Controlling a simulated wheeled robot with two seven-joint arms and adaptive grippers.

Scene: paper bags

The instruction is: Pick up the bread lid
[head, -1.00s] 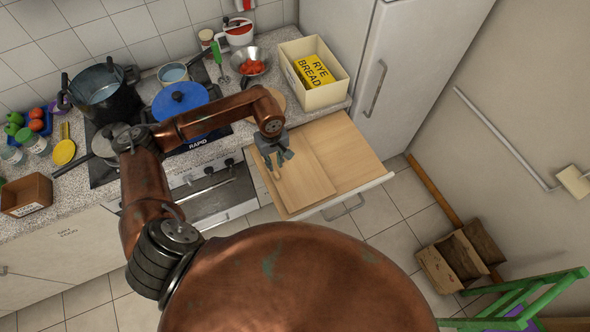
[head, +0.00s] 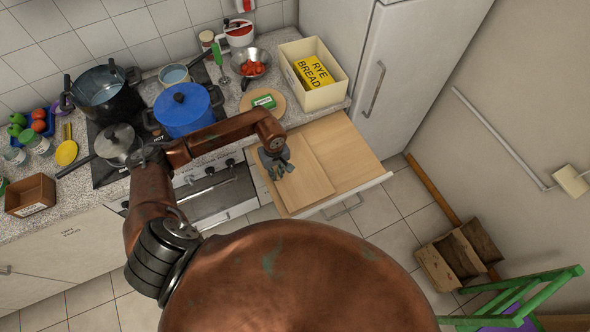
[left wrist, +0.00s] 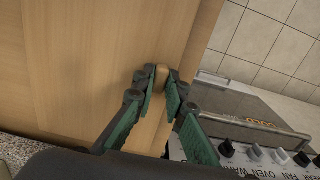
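A flat pale wooden panel (head: 305,185), which looks like the bread lid, lies over the left part of the pulled-out drawer (head: 352,165) below the counter. My left gripper (head: 276,172) points down at its left side. In the left wrist view my left gripper (left wrist: 161,97) is open, its green-padded fingers either side of a small wooden knob or grip (left wrist: 160,76) by the panel's edge. A gap shows between the fingertips; contact cannot be told. The wooden panel (left wrist: 90,65) fills the left of that view. My right gripper is not in view.
A cream bin (head: 325,96) with yellow rye bread packages (head: 313,72) stands on the counter. A round board (head: 265,101) with a green packet is behind my forearm. A blue pot (head: 185,112) is on the stove. The fridge (head: 395,75) stands right of the drawer.

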